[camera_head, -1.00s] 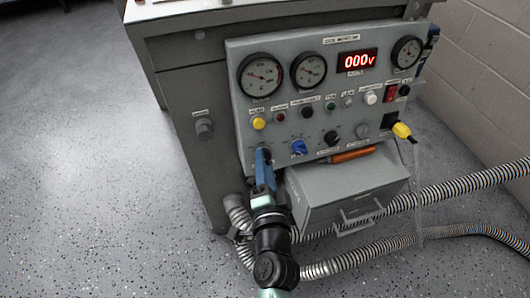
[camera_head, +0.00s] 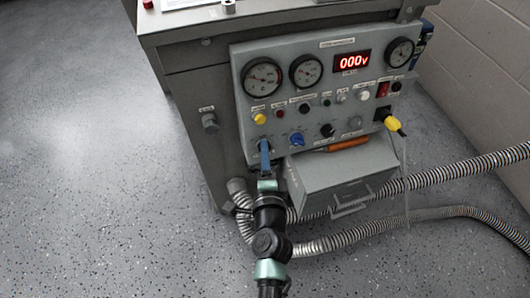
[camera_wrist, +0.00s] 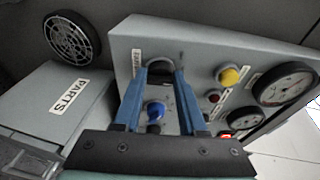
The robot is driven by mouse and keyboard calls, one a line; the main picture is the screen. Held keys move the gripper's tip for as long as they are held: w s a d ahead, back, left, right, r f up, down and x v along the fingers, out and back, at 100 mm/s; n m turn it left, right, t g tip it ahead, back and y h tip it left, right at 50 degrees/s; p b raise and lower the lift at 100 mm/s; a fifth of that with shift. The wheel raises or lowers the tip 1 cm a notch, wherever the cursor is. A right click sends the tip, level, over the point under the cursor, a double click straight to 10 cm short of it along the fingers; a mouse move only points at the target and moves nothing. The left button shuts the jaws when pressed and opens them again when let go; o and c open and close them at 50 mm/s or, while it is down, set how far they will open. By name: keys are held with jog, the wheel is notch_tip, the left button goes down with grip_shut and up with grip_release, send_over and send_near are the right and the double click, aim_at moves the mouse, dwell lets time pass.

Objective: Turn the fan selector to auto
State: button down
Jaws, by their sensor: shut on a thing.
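The grey control panel (camera_head: 345,112) stands on the side of a bench. My gripper (camera_head: 265,147) is at the panel's lower left corner, below the yellow button (camera_head: 260,119). In the wrist view its two blue fingers (camera_wrist: 162,75) are shut on a dark round knob (camera_wrist: 160,68) with a small label beside it that I cannot read surely; I take this knob for the fan selector. The fingers hide part of the knob, and I cannot tell its setting. A separate blue knob (camera_head: 297,139) sits to the right, and shows between the fingers in the wrist view (camera_wrist: 155,111).
A grey parts box (camera_head: 335,178) hangs below the panel, with an orange-handled tool (camera_head: 348,145) above it. A yellow plug (camera_head: 393,123) sticks out at the right. Ribbed hoses (camera_head: 430,178) run along the floor below. The floor at left is clear.

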jog(key=shift+c, duration=2.3)
grip_release()
jog(key=s+r, duration=0.2)
jog(key=s, duration=1)
jog(key=shift+s+d+b, duration=0.3)
jog(key=shift+s+d, duration=0.05)
jog(key=shift+d, duration=0.1)
